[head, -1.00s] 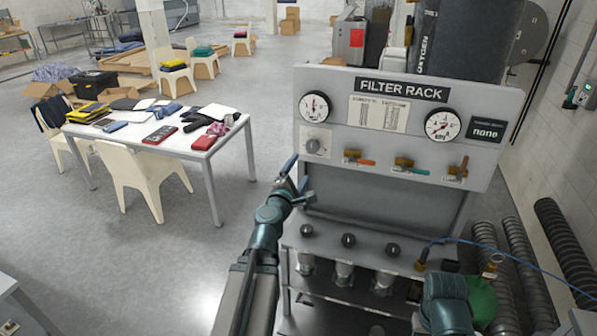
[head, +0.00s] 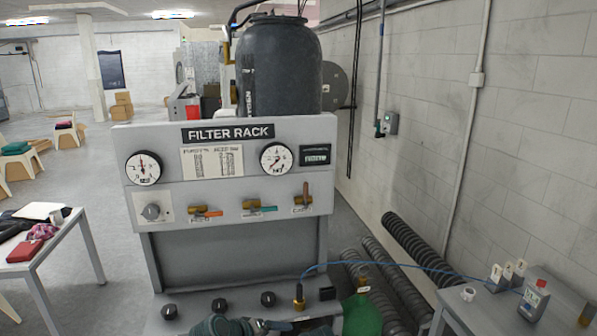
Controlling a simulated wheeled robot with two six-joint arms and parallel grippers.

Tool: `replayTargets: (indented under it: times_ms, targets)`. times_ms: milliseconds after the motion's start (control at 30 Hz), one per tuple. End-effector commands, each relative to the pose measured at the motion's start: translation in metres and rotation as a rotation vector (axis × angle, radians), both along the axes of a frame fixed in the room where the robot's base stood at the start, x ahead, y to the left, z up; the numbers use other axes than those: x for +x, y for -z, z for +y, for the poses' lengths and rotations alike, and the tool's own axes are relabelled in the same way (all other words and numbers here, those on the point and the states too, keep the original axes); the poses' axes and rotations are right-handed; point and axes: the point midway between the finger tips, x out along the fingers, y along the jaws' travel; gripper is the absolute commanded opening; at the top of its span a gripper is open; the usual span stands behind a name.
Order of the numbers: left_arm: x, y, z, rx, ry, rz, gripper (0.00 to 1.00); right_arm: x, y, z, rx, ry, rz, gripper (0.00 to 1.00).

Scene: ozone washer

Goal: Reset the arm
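One gripper (head: 278,325) shows at the bottom edge, low in front of the filter rack (head: 232,222). It has a grey body and a blue finger, beside a teal arm link (head: 218,326). It appears to be my left, as its arm comes from the left. Most of it is cut off, and I cannot tell whether it is open or shut. My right gripper is not in view. The rack has two gauges, a selector knob (head: 151,212) and three valves. The orange (head: 205,212) and teal (head: 260,208) levers lie sideways; the red-brown lever (head: 305,194) stands up.
A side table (head: 465,316) with a small meter (head: 533,300) stands at the lower right. Ribbed hoses (head: 418,248) lie by the wall. A blue tube (head: 405,264) crosses from a brass fitting (head: 299,298). A white table (head: 62,240) stands left; floor between is open.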

Motion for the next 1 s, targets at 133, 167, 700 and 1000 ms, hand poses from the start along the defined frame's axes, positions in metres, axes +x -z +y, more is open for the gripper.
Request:
replayTargets:
  times_ms: [133, 167, 700, 1000]
  targets:
    - [-0.063, 0.090, -0.031, 0.328, 0.321, 0.157, 0.84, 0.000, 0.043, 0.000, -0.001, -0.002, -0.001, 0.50]
    - [-0.076, 0.103, -0.032, 0.397, 0.380, 0.191, 0.84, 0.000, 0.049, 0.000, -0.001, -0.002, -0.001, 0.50]
    - [-0.148, 0.149, -0.004, 0.866, 0.693, 0.437, 0.84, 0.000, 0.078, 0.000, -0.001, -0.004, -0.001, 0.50]
    - [-0.148, 0.149, -0.004, 0.864, 0.690, 0.436, 0.84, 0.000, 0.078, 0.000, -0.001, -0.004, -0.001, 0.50]
